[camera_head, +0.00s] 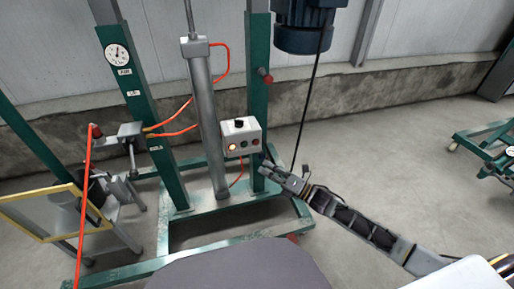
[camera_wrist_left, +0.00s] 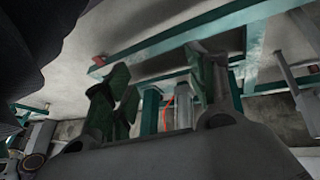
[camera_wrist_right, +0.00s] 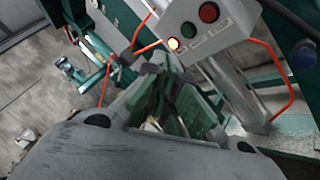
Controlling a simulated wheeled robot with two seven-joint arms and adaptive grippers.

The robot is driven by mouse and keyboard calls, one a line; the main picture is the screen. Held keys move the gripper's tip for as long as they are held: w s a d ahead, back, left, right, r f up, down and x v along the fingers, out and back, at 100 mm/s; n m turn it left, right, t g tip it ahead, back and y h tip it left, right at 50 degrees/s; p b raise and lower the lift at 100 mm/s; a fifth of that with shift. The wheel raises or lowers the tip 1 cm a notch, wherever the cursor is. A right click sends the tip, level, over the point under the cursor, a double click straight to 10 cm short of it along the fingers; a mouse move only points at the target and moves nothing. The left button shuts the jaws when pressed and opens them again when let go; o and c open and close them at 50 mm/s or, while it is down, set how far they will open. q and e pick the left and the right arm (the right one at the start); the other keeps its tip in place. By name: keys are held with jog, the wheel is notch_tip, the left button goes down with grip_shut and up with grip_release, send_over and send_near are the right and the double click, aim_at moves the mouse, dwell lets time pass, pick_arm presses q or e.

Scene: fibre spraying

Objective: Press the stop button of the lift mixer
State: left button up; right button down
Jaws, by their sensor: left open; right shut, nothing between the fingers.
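The lift mixer's white control box (camera_head: 241,134) is on the green frame, with a black knob (camera_head: 239,123) on top. My right gripper (camera_head: 266,169) is shut and empty, below and right of the box, apart from the buttons. My left gripper (camera_wrist_left: 160,82) is open and empty, outside the head view.
A green post (camera_head: 258,90) with a red knob (camera_head: 265,75) rises beside the box. A grey cylinder (camera_head: 207,130) and red hoses stand left of it. A motor (camera_head: 303,25) hangs above with a black cable. A yellow-edged panel (camera_head: 40,212) is at left.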

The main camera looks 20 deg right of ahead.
aim_at(256, 143)
pick_arm(q)
jog(key=shift+d+r, duration=0.1)
jog(key=shift+r, duration=0.15)
pick_arm(e)
jog(key=shift+s+a+r+n, duration=0.2)
jog(key=shift+a+r+n, duration=0.1)
jog(key=shift+n, duration=0.1)
pick_arm(q)
jog(key=shift+f, duration=0.2)
pick_arm(e)
jog(key=shift+w, duration=0.1)
pick_arm(q)
notch_tip(256, 143, down, 7)
jog(key=d+t+h+b, duration=0.1)
jog(key=b, duration=0.4)
jog(key=shift+w+d+n, duration=0.2)
jog(key=shift+w+n, duration=0.05)
jog(key=shift+n, duration=0.05)
pick_arm(e)
jog(key=w, duration=0.8)
jog(key=shift+w, duration=0.3)
